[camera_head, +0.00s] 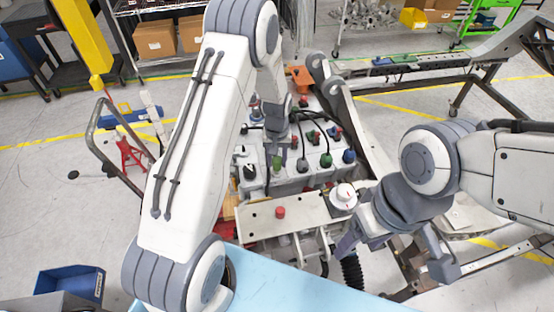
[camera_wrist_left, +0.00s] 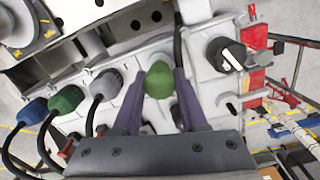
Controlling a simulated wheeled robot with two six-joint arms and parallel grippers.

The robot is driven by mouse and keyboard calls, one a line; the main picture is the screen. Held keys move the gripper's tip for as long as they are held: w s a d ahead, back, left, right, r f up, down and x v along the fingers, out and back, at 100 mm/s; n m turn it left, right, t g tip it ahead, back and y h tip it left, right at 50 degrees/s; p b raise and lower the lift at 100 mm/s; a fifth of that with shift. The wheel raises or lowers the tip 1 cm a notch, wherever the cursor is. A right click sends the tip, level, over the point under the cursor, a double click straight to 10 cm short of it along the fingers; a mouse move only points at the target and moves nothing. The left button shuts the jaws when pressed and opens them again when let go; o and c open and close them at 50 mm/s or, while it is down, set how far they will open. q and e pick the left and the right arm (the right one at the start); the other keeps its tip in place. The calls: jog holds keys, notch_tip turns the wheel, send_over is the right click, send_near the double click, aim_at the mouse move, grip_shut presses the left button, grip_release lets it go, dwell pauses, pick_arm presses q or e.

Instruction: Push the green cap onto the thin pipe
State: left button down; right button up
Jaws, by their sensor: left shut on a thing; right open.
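The green cap (camera_wrist_left: 158,82) is between the two purple fingers of my left gripper (camera_wrist_left: 157,92) in the left wrist view, and the gripper is shut on it. The cap is over the light-grey fixture block (camera_wrist_left: 212,92). In the head view the green cap (camera_head: 277,161) shows just below my left gripper (camera_head: 279,146), which is partly hidden. I cannot pick out the thin pipe; whether the cap touches one is hidden. My right gripper (camera_head: 394,262) is open and empty, to the right of the fixture's front.
A white plate with a red knob (camera_head: 280,212) lies in front. A light-blue surface (camera_head: 275,285) is nearest me.

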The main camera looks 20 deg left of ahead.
pick_arm(q)
jog(key=shift+f, duration=0.5)
jog(key=shift+f+b, duration=0.55)
jog(key=shift+b, duration=0.05)
jog(key=shift+c, duration=1.8)
grip_release()
jog(key=shift+r, duration=0.15)
jog(key=shift+r+p, duration=2.25)
jog(key=shift+r, duration=0.75)
